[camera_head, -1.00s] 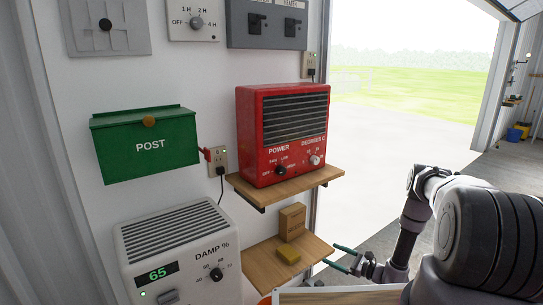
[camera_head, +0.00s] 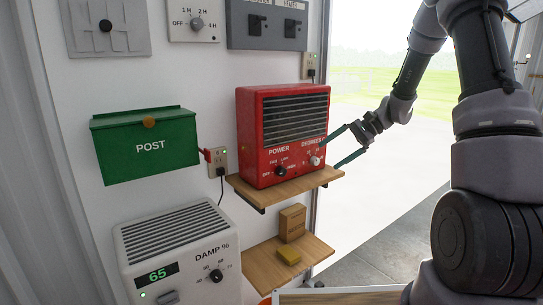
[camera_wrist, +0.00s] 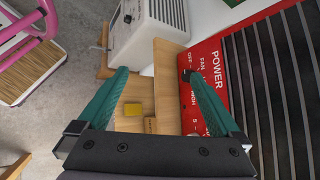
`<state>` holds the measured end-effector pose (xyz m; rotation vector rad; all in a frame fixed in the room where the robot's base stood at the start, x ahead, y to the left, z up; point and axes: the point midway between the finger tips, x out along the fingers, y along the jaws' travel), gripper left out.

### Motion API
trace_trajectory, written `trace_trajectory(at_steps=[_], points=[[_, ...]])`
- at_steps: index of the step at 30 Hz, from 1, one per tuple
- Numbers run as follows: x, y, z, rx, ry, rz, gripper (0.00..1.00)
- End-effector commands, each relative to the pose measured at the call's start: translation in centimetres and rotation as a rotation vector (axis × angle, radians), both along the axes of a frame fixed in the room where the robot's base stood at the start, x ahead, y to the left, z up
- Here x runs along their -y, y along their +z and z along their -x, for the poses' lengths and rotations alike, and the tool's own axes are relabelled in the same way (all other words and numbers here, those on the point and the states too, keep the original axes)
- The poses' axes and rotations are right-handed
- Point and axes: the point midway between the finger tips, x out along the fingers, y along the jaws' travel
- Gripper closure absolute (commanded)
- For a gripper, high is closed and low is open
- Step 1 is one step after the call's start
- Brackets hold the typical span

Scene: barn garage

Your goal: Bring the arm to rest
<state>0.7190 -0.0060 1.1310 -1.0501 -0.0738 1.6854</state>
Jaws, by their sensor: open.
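My gripper (camera_head: 344,146) is open and empty, with green fingers spread apart. In the head view it is raised at the right side of the red heater (camera_head: 283,130), close to its front lower right knob (camera_head: 314,160). I cannot tell whether a finger touches the heater. My arm rises on the right of the head view and bends over toward the heater.
The heater stands on a wooden shelf (camera_head: 285,188). A lower shelf (camera_head: 262,270) holds a cardboard box (camera_head: 292,222) and a yellow block (camera_head: 288,256). A green post box (camera_head: 145,145) and a white dehumidifier (camera_head: 180,250) are left. The open doorway at right is free.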

Motion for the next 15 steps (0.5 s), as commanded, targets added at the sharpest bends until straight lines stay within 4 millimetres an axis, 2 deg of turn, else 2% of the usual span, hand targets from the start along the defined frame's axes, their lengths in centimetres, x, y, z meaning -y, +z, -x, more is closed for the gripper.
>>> trace_trajectory(at_steps=[1,6,15], points=[[-0.2,2.1,1.2,0.038,0.024,0.046,0.0],[0.0,7.1,5.5,0.154,0.09,0.207,0.0],[1.4,13.9,13.6,0.389,0.153,0.48,0.0]])
